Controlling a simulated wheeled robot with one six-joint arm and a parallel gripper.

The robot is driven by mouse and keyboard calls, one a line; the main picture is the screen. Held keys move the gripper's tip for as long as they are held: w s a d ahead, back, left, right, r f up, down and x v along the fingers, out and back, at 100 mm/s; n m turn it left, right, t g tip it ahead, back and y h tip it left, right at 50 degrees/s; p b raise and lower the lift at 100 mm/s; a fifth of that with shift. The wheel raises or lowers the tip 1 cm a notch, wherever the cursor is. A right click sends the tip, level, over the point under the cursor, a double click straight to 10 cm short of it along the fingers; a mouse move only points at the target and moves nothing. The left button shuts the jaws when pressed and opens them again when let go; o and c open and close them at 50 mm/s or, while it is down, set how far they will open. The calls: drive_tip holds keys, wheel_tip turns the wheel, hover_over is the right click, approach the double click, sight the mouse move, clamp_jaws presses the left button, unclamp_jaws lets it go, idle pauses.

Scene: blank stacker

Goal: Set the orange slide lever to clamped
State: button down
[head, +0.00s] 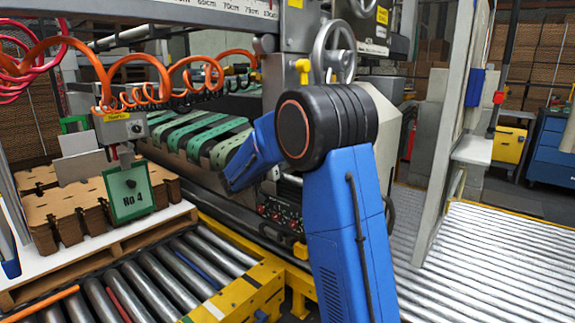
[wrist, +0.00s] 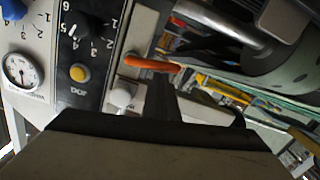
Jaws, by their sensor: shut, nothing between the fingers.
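The orange slide lever (wrist: 152,63) shows in the wrist view, above centre, lying roughly level across the picture beside the edge of a control panel. My gripper (wrist: 161,88) is shut and empty, its dark fingers reaching up from the bottom to just below the lever. I cannot tell whether the fingertips touch it. No clamped marking is readable, so the lever's setting cannot be told. In the head view my blue arm hides the gripper and the lever.
The panel beside the lever carries a black numbered dial (wrist: 88,25), a yellow button (wrist: 80,73), a pale knob (wrist: 123,97) and a round gauge (wrist: 22,70). A metal roller (wrist: 220,22) lies to the upper right. In the head view, a roller conveyor (head: 150,285) runs along the lower left.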

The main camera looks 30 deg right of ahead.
drive_tip(key=shift+f+n, duration=0.25)
drive_tip(key=shift+n, duration=0.15)
drive_tip(key=s+d+f+n, duration=0.1)
drive_tip(key=s+f+n, duration=0.2)
drive_tip(key=n, duration=1)
wheel_tip(320, 180, down, 3)
drive_tip(key=shift+r+h, duration=0.1)
drive_tip(key=shift+h, duration=0.3)
drive_tip(key=shift+s+d, duration=0.1)
drive_tip(key=shift+s, duration=0.05)
idle(0.3)
drive_tip(key=a, duration=1.1)
drive_tip(key=shift+w+a, duration=0.25)
drive_tip(key=shift+a, duration=0.1)
